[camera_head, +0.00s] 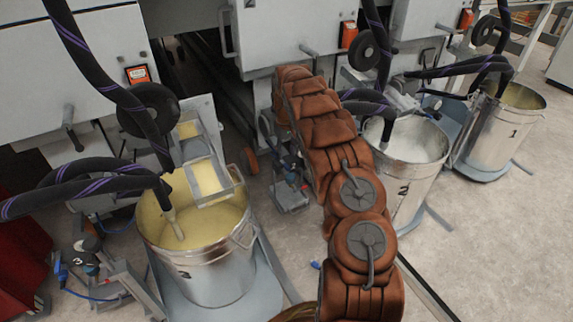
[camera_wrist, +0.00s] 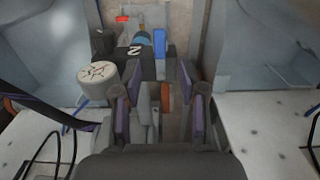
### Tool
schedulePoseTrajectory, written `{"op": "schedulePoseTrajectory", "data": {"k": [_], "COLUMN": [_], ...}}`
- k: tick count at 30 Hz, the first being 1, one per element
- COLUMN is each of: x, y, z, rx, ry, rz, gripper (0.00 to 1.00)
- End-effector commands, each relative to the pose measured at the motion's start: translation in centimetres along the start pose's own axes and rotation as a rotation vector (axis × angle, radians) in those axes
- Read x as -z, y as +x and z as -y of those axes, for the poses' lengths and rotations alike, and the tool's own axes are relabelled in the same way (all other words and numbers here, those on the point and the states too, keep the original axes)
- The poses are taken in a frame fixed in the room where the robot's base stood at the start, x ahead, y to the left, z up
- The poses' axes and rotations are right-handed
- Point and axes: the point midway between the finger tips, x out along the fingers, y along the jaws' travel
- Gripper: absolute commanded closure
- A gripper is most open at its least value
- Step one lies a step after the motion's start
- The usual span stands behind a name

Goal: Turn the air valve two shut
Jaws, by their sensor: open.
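In the wrist view a dark block marked 2 (camera_wrist: 136,51) shows beyond my gripper, with an upright blue handle (camera_wrist: 160,43) at its right side. A round pale knob (camera_wrist: 98,76) with dark markings is at the block's lower left. My gripper (camera_wrist: 160,88) is open, with its two purple-padded fingers apart and pointing towards the block. The block and blue handle lie beyond the fingertips; I cannot tell whether anything is touched. In the head view my arm hides the gripper and I cannot make out the valve clearly.
A bucket of yellow paint (camera_head: 205,262) stands on the left. Bucket 2 (camera_head: 407,165) stands right of my arm, and bucket 1 (camera_head: 503,128) farther right. Black hoses (camera_head: 98,75) hang over the buckets. Grey machine housings (camera_head: 275,30) close off the back. The floor (camera_head: 490,240) at right is clear.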

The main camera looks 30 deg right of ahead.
Motion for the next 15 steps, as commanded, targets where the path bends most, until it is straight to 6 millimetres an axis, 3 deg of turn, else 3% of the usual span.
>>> {"op": "schedulePoseTrajectory", "data": {"k": [9,15], "x": [-0.1,-0.1], "y": [4.8,5.4], "z": [-0.1,-0.1], "rx": [0.000,0.001], "ry": [0.001,0.002], "rz": [0.003,0.002], "gripper": [0.58,0.58]}}
